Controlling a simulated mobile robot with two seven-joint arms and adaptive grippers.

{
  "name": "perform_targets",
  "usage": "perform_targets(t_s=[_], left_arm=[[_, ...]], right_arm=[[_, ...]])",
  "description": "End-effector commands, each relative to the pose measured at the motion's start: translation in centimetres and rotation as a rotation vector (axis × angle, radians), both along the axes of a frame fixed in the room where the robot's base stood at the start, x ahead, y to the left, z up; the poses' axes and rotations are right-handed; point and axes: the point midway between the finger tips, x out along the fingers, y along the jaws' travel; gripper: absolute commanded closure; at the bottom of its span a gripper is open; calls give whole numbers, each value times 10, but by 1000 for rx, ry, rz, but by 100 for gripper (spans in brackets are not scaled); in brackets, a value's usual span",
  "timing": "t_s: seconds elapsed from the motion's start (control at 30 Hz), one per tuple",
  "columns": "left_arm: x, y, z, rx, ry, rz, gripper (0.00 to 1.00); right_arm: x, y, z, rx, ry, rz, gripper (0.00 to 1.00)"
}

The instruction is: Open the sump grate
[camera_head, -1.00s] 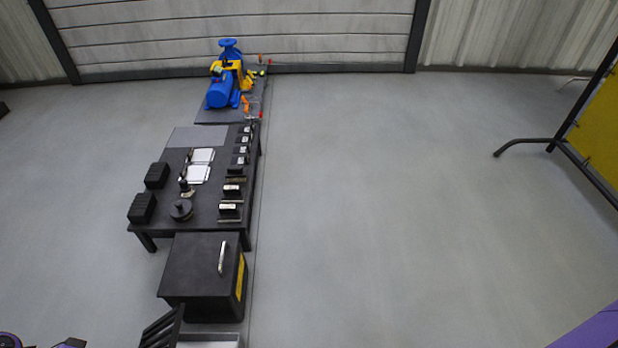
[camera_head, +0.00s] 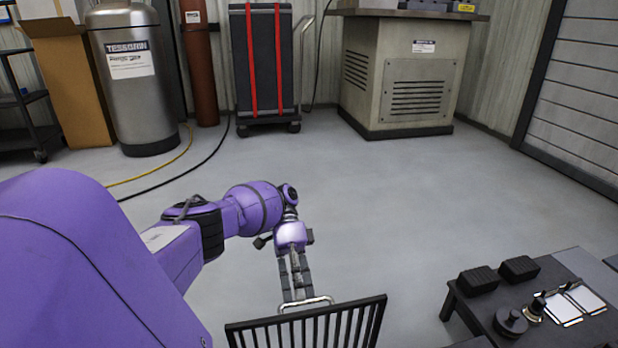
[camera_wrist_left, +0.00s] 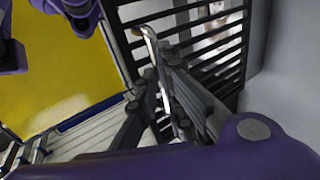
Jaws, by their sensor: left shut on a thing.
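The sump grate (camera_head: 310,325) is a black barred panel at the bottom of the head view, with a bent metal handle (camera_head: 305,303) at its upper edge. The grate stands tilted up, and its lower part is cut off by the frame. My left gripper (camera_head: 297,286) reaches down to the handle and is shut on it. In the left wrist view the handle (camera_wrist_left: 151,45) runs between the two dark fingers (camera_wrist_left: 165,108), with the grate's bars (camera_wrist_left: 215,50) behind. My right gripper does not show clearly in either view.
A low black table (camera_head: 490,305) with dark blocks, a round dark part and white cards stands right of the grate. A cabinet (camera_head: 400,80), a wheeled cart (camera_head: 265,65) and a steel tank (camera_head: 135,75) stand at the back. The floor between is clear.

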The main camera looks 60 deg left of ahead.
Motion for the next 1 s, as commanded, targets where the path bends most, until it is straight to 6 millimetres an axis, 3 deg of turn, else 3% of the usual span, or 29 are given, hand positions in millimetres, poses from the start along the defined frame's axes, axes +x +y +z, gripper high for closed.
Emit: perform_targets(t_s=[0.03, 0.33, 0.87, 1.0], left_arm=[[-5, 2, -27, 29, 23, 5, 100], [1, 17, -28, 29, 23, 6, 100], [2, 20, -27, 27, 24, 4, 100], [2, 19, -27, 27, 25, 3, 79]], right_arm=[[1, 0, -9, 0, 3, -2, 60], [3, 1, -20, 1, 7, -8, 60], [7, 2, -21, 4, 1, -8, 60], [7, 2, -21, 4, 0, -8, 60]])
